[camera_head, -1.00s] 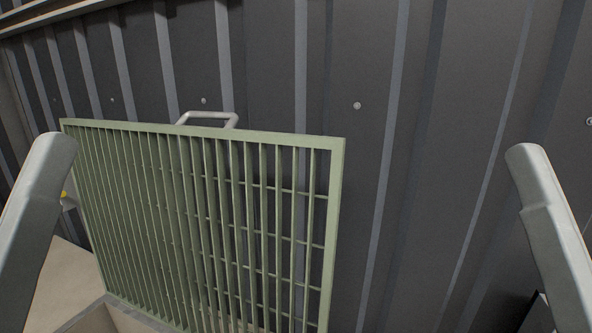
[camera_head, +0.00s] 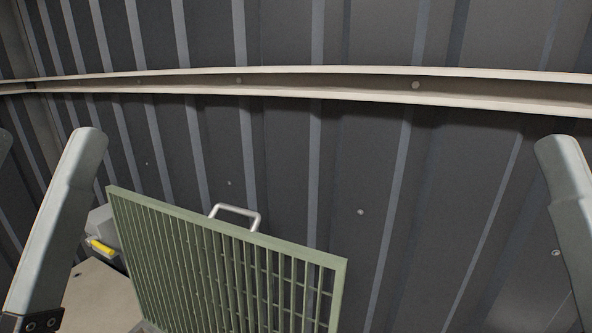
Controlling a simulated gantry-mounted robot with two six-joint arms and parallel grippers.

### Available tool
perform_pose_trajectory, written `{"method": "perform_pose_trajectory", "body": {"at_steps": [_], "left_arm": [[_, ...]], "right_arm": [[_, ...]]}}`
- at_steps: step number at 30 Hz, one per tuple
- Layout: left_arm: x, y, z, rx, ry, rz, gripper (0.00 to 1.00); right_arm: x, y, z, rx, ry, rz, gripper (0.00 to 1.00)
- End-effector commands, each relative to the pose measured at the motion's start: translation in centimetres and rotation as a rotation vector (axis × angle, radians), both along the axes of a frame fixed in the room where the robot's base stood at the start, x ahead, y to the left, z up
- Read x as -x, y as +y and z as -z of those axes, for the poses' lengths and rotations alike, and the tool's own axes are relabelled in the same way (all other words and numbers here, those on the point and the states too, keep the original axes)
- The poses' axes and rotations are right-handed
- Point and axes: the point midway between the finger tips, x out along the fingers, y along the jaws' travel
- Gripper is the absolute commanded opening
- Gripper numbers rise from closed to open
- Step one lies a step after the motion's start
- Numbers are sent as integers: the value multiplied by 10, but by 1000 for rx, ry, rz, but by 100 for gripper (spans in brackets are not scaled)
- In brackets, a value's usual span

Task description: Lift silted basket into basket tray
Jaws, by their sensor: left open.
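I cannot make out the silted basket or the basket tray. A pale green barred grating (camera_head: 190,262) stands upright, slightly tilted, at lower centre-left, its lower part cut off by the frame. A light grey looped handle (camera_head: 235,213) shows just behind its top edge. My right gripper is out of view; only my right arm link shows.
A dark ribbed metal wall (camera_head: 400,180) fills the background, with a pale horizontal rail (camera_head: 330,88) across it. A beige surface (camera_head: 100,300) lies at lower left. The space right of the grating, before the wall, looks clear.

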Motion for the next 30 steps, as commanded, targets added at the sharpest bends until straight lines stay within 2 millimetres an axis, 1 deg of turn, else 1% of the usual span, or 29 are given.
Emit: {"method": "perform_pose_trajectory", "body": {"at_steps": [1,2,3,6,15,18,20,23,25,27,30], "left_arm": [[0,0,2,0,0,0,80],[0,0,2,0,0,0,75],[0,0,2,0,0,0,71],[0,0,2,0,0,0,55],[0,0,2,-7,0,-8,55],[1,0,1,-46,-11,-51,55],[6,1,-3,-84,-38,-98,55],[16,7,-13,-158,-106,-235,55],[16,14,-17,-213,-143,-355,55],[8,24,-21,-274,-170,-472,55],[-15,41,-23,-367,-196,-625,55]], "right_arm": [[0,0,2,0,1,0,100],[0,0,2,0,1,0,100],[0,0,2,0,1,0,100],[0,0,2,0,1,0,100],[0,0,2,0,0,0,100],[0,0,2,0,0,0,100],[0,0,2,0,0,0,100],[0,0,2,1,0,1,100],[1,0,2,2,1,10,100],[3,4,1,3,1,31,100],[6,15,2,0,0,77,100]]}}
